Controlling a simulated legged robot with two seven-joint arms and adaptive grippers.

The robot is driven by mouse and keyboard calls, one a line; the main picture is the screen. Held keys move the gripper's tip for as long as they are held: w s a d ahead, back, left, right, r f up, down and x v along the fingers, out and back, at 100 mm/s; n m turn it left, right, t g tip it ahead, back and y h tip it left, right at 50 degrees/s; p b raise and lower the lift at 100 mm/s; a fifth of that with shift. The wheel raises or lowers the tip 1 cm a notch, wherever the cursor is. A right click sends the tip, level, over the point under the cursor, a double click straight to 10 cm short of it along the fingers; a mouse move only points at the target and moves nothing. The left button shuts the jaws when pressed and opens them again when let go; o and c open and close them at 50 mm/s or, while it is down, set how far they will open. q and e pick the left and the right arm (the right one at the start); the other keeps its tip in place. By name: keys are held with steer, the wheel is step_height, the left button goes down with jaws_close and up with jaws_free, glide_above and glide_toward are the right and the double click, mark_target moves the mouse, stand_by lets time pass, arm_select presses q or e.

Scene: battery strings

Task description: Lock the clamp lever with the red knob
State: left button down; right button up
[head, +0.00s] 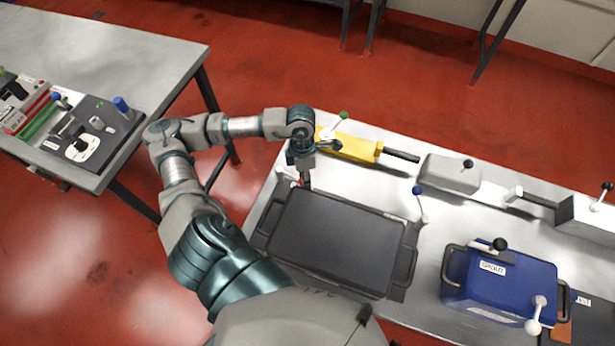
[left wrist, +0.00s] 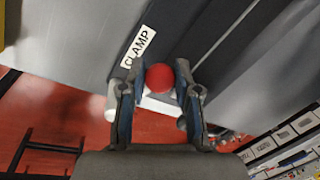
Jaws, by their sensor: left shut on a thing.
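The red knob (left wrist: 160,78) of the clamp lever sits between the two fingers of my left gripper (left wrist: 161,66) in the left wrist view. The fingers are shut on it, one on each side. A white part shows just behind the knob. A white label reading CLAMP (left wrist: 139,47) lies on the grey surface beside it. In the head view my left gripper (head: 304,179) reaches down at the far left corner of the dark case (head: 335,240); the knob is mostly hidden there. My right gripper is not in view.
A yellow device (head: 352,146) with a green-knobbed lever stands just behind my left gripper. A blue-knobbed lever (head: 419,203) stands right of the dark case. A blue box (head: 505,285) and a grey block (head: 450,174) are further right. A second table (head: 150,60) stands at left.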

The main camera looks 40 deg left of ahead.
arm_select(q)
steer(key=shift+a, duration=0.2)
steer(key=c, duration=1)
jaws_free()
steer(key=shift+o, duration=0.9)
steer(key=shift+a, duration=0.25)
steer(key=shift+d, duration=0.35)
step_height(320, 180, up, 8)
steer(key=w+a, duration=0.1)
steer(key=shift+a, duration=0.2)
steer(key=shift+f, duration=0.15)
